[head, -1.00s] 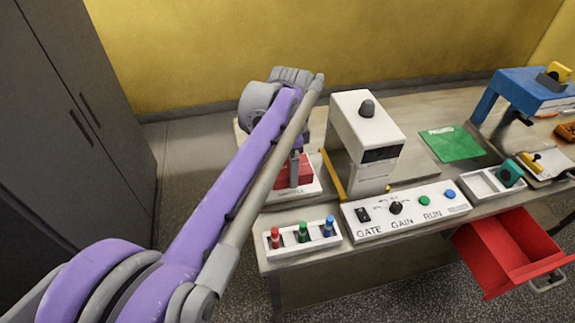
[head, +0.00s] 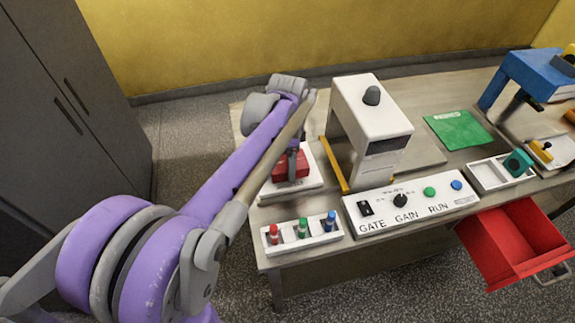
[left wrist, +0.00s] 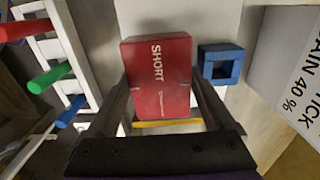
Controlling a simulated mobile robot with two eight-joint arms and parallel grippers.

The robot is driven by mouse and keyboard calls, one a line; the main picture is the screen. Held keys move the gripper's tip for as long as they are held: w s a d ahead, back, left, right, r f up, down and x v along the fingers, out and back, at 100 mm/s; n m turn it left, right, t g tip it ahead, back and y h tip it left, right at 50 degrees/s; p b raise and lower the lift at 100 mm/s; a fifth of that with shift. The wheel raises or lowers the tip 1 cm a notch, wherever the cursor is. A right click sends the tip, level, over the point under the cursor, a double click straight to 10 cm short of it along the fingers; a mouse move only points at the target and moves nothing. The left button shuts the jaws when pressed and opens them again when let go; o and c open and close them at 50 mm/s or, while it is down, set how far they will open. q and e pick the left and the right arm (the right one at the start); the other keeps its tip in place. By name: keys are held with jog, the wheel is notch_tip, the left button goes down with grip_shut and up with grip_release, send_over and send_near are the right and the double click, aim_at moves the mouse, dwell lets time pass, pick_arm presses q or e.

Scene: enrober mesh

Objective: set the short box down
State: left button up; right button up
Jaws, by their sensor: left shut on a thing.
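The short box is red. In the left wrist view the box (left wrist: 160,72) shows the word SHORT and sits between the two fingers of my left gripper (left wrist: 161,98). In the head view the box (head: 281,168) is partly hidden by a finger of my left gripper (head: 292,164), which is shut on it. The box is over a white plate (head: 300,187) at the left end of the table; I cannot tell whether it touches the plate. My right gripper is not in view.
A rack of coloured pegs (head: 302,243) and a control panel (head: 410,212) line the front edge. A white machine (head: 365,115) with a yellow bar (head: 335,165) stands right of the plate. A small blue square frame (left wrist: 221,64) is beside the box. A red drawer (head: 515,245) is open.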

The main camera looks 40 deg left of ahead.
pick_arm(q)
jog(key=shift+f, duration=0.9)
jog(key=shift+f, duration=0.2)
jog(key=o, duration=1.2)
jog(key=shift+o, duration=0.2)
jog(key=shift+r, duration=0.55)
notch_tip(320, 180, up, 11)
jog(key=shift+r+p, duration=0.15)
jog(key=shift+p, duration=0.25)
